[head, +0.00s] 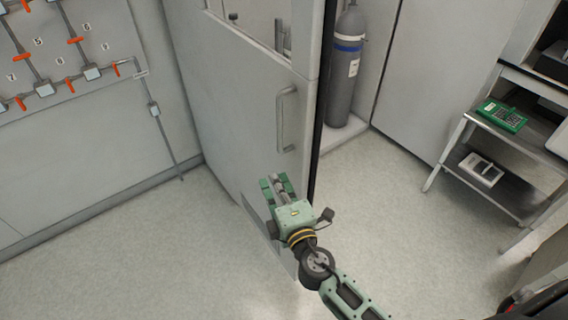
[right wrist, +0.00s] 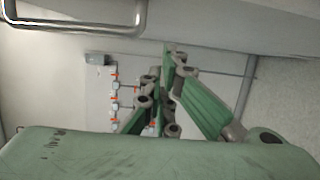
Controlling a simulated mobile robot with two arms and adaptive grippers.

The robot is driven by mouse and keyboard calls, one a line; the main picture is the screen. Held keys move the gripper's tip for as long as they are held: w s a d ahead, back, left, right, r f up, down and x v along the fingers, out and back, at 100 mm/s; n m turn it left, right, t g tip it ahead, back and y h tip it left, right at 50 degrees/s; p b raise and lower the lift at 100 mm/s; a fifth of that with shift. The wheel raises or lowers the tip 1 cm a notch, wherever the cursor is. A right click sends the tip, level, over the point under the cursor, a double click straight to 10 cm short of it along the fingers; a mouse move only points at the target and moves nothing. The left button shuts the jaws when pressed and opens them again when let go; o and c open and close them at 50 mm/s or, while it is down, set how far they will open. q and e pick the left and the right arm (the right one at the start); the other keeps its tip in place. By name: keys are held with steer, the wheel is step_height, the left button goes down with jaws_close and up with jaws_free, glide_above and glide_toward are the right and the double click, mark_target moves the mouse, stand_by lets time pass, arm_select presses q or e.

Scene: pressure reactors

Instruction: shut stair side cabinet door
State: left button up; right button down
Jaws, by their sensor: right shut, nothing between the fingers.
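The grey cabinet door (head: 225,110) stands swung open in the head view, with a window in its upper part and a bar handle (head: 287,120) near its free edge. A grey gas cylinder (head: 346,75) shows in the opening to the right of the door. My right gripper (head: 276,184) is shut and empty, in front of the door's lower part, below the handle; I cannot tell whether it touches the door. In the right wrist view my green fingers (right wrist: 172,55) are together, and the handle (right wrist: 80,25) shows at the upper left. My left gripper is not in view.
A wall panel with pipes and orange valves (head: 70,86) is at the left. A metal shelf rack (head: 500,150) with a green device (head: 502,115) and a white device (head: 481,170) stands at the right. The floor (head: 400,230) between door and rack is clear.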

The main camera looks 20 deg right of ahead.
steer(key=shift+w+d+p, duration=0.45)
steer(key=shift+w+d, duration=1.35)
steer(key=shift+w, duration=0.3)
